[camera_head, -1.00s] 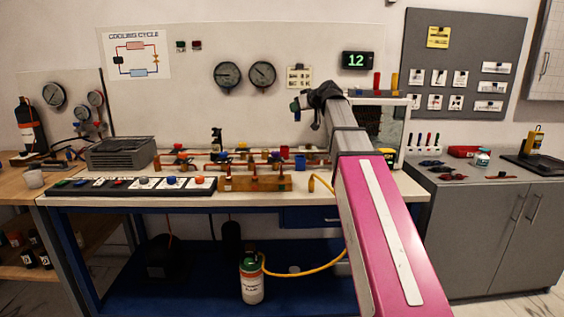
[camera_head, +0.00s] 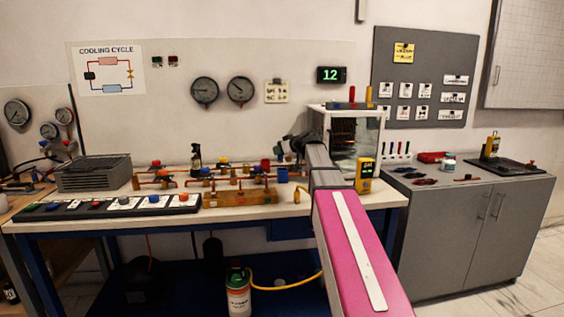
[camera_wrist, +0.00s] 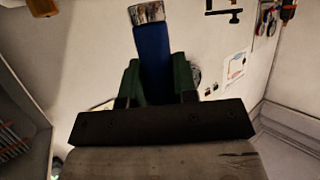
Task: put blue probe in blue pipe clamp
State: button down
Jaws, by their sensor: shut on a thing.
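My gripper (camera_wrist: 156,82) is shut on the blue probe (camera_wrist: 151,45), which sticks out beyond the green fingers and ends in a shiny metallic tip in the wrist view. In the head view my gripper (camera_head: 284,150) is a dark shape above the right part of the pipe rig; its fingers and the probe are too small to make out. The pipe rig (camera_head: 240,180) on the bench has several coloured parts. A blue block (camera_head: 282,175) sits at its right, below my gripper. I cannot tell which blue part is the blue pipe clamp.
Red (camera_head: 351,94) and yellow (camera_head: 368,95) sticks stand on the glass-fronted case (camera_head: 340,120) right of my arm. A yellow meter (camera_head: 365,175) stands before it. A button strip (camera_head: 100,207) lies along the bench front. A grey finned box (camera_head: 93,173) is at the left.

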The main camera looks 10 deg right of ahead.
aim_at(282, 159)
jog(key=shift+w+d+f, duration=0.6)
jog(key=shift+f, duration=1.95)
jog(key=c, duration=0.9)
grip_release()
jog(key=shift+f, duration=0.1)
jog(key=v, duration=1.2)
